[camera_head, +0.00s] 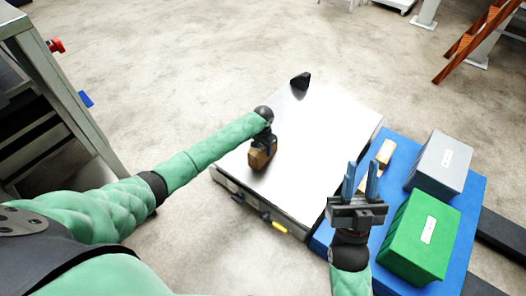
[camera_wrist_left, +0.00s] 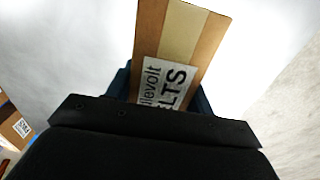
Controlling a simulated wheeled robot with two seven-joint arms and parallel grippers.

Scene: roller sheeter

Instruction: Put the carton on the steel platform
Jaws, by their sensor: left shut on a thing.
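A brown carton (camera_head: 262,156) is in my left gripper (camera_head: 265,146), over the near left part of the bright steel platform (camera_head: 325,125). In the left wrist view the carton (camera_wrist_left: 180,45) shows a tape strip and a white printed label, with the dark blue fingers of my left gripper (camera_wrist_left: 165,85) on either side. I cannot tell whether the carton touches the platform. My right gripper (camera_head: 361,178) has two blue fingers apart with nothing between them, in front of the platform's right edge.
Right of the platform, a blue base (camera_head: 462,225) bears a grey box (camera_head: 440,160), a green box (camera_head: 415,240) and another carton (camera_head: 384,153). A black object (camera_head: 300,81) stands at the platform's far left corner. Much of the platform top is clear. A metal frame stands left.

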